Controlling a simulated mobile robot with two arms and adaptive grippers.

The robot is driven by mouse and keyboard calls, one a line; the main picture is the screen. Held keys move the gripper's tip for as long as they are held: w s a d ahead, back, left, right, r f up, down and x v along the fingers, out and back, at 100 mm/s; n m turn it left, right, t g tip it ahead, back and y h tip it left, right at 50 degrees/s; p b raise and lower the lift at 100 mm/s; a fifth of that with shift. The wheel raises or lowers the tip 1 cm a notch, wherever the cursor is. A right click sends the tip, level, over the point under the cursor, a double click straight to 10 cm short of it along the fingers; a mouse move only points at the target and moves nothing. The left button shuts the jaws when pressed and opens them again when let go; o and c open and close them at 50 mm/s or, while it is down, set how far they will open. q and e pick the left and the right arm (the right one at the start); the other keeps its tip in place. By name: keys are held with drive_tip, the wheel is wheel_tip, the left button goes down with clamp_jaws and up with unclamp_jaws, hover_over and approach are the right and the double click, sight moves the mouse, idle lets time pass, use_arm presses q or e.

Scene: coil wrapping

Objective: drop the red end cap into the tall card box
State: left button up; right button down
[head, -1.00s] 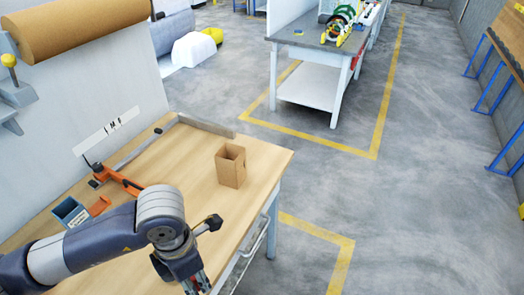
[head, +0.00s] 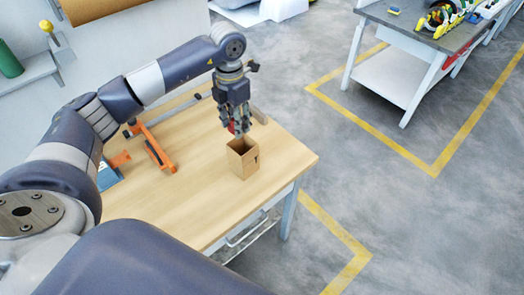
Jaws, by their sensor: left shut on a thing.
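The tall card box (head: 243,160) stands upright on the wooden bench, with its open top facing up. My left gripper (head: 236,130) points down just above the box's opening, at its back left edge. It is shut on the red end cap (head: 232,128), of which only a small red part shows between the fingers. I cannot tell whether the cap is inside the rim or just above it. My right gripper is not in view.
The wooden bench (head: 280,158) is clear to the right of the box. An orange tool (head: 153,147) and a blue box (head: 108,176) lie to the left. A grey-topped bench (head: 405,22) stands beyond a floor aisle.

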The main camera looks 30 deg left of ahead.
use_arm(q)
drive_tip(key=shift+s+a+f+b, duration=0.1)
drive_tip(key=shift+a+f+b, duration=0.05)
drive_tip(key=shift+f+b, duration=0.25)
wheel_tip(320, 180, down, 4)
drive_tip(key=shift+f+b, duration=0.1)
drive_tip(key=shift+b, duration=1)
drive_tip(key=shift+f, duration=0.45)
drive_tip(key=o, duration=0.9)
drive_tip(key=shift+c, duration=0.2)
drive_tip(key=shift+r, duration=0.15)
wheel_tip(320, 180, up, 12)
drive_tip(key=shift+f, duration=0.1)
